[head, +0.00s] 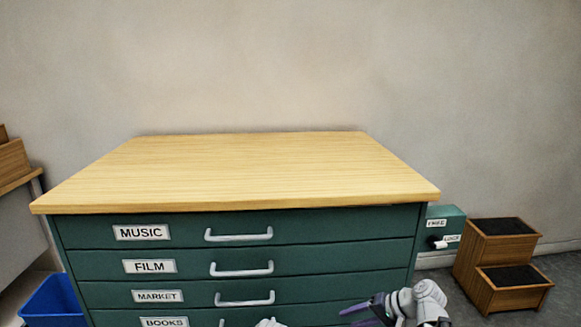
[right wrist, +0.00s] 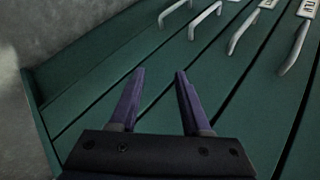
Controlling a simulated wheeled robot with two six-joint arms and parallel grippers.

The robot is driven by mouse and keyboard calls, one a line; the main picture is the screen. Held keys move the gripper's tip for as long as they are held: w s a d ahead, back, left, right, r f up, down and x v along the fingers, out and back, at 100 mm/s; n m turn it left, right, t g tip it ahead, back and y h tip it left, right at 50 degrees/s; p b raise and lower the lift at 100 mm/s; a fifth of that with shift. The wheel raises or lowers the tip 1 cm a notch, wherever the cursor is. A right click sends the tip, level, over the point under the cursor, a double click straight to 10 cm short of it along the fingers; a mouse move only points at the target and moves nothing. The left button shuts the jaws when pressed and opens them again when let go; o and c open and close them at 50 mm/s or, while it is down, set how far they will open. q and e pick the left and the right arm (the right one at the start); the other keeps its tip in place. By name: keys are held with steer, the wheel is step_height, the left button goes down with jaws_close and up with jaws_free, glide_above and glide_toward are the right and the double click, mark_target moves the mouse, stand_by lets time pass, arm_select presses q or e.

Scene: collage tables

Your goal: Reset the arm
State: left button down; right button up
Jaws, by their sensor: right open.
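My right gripper (head: 348,316) is low in the head view, in front of the right part of the green drawer cabinet (head: 330,228). Its two purple fingers are apart with nothing between them. In the right wrist view the open gripper (right wrist: 159,72) points at the cabinet's drawer fronts (right wrist: 85,95), with the handles (right wrist: 205,20) beyond the fingertips. I cannot tell whether the fingers touch the cabinet. My left gripper cannot be made out. A small pale piece shows at the head view's bottom edge, too cut off to tell what it is.
The cabinet's wooden top (head: 240,170) is bare. Its drawers, labelled MUSIC, FILM, MARKET and BOOKS, look shut. A blue bin (head: 52,302) stands at the left. A green box (head: 446,224) and a wooden step unit (head: 500,265) stand at the right.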

steer(key=s+a+f+n+g+h, duration=0.2)
steer(key=s+a+f+n+h, duration=0.3)
steer(key=s, duration=0.4)
steer(key=s+a+f+n+g+h, duration=0.2)
steer(key=s+a+n+g+h, duration=0.15)
steer(key=s+a, duration=0.4)
step_height(320, 180, up, 38)
steer(key=s+h+p, duration=0.1)
steer(key=p, duration=3.6)
steer(key=shift+d+f+t+p, duration=0.15)
steer(key=shift+d+t+p, duration=0.25)
steer(key=shift+d+t, duration=0.05)
steer(key=shift+s+m, duration=0.1)
steer(key=shift+m, duration=0.15)
